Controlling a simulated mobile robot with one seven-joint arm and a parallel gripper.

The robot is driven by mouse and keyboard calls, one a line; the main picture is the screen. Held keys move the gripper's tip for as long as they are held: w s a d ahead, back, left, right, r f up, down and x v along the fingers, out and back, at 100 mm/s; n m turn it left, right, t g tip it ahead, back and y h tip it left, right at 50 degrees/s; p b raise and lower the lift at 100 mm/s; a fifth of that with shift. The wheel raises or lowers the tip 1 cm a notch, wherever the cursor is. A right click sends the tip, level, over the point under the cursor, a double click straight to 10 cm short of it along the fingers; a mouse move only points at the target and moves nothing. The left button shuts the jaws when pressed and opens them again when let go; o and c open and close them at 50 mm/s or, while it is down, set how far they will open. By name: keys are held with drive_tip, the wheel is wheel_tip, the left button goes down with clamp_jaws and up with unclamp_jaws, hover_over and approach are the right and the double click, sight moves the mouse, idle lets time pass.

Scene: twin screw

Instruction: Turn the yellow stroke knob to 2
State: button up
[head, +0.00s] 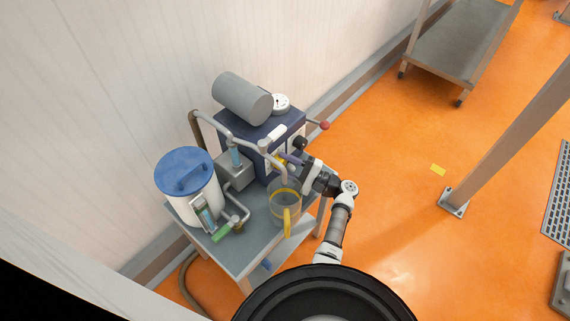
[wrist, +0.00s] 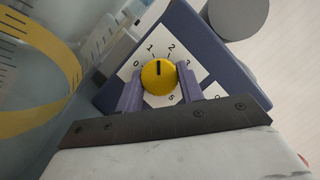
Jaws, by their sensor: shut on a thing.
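The yellow stroke knob (wrist: 158,77) sits on a white dial plate (wrist: 152,43) on the blue housing. Its black mark points up, between the printed 1 and 2. A 0 shows at the left and a 5 below; part of the scale is hidden by the fingers. My gripper (wrist: 160,72) is shut on the knob, one purple finger on each side. In the head view my gripper (head: 291,159) reaches the front of the blue machine (head: 260,145) from the right, and the knob is mostly hidden there.
A blue-lidded white tank (head: 190,185) and grey pipes are at the left. A red-tipped lever (head: 323,125) sticks out at the right.

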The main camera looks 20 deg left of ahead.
drive_tip(key=o, duration=1)
drive_tip(key=shift+d, duration=0.1)
drive_tip(key=b+v, duration=0.4)
drive_tip(key=v, duration=0.9)
drive_tip(key=shift+d+f, duration=0.15)
drive_tip(key=shift+d, duration=0.2)
